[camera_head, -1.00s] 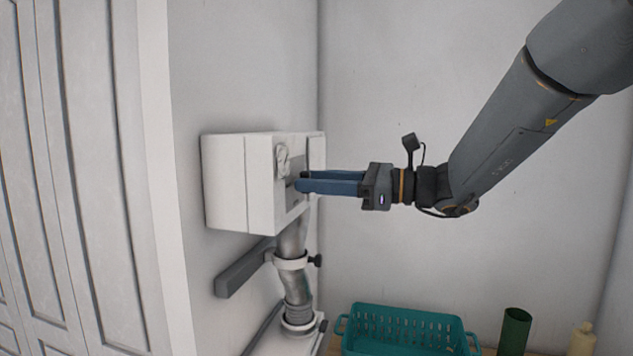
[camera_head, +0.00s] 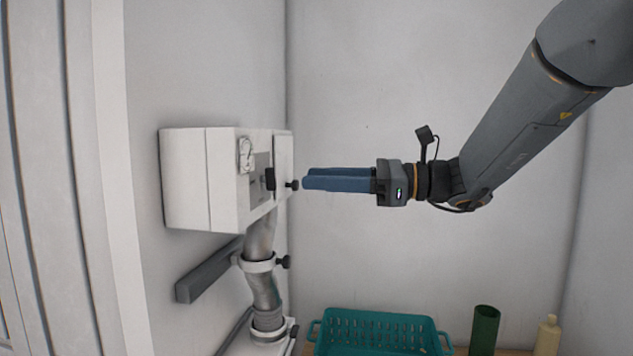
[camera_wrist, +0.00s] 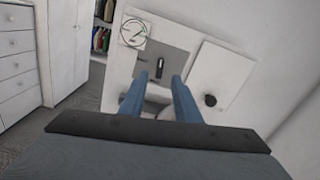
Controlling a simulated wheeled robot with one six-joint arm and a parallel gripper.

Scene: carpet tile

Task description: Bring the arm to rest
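My gripper (camera_head: 306,182) has two long blue fingers pointing left toward a white wall box (camera_head: 220,180). The wrist view shows a gap between the fingertips (camera_wrist: 162,78) with nothing held. In the head view the fingertips stand just right of the box, beside a small black knob (camera_head: 292,184); whether they touch it is unclear there. The box front has a grey panel with a black handle (camera_head: 270,179), which also shows beyond the fingertips in the wrist view (camera_wrist: 160,66). A white door (camera_wrist: 210,75) with the black knob stands open on the right.
A grey pipe (camera_head: 262,285) with a clamp runs below the box, near a dark wall rail (camera_head: 210,270). A teal basket (camera_head: 380,325), a green cylinder (camera_head: 484,330) and a cream bottle (camera_head: 547,335) stand low on the right. Open air lies right of the box.

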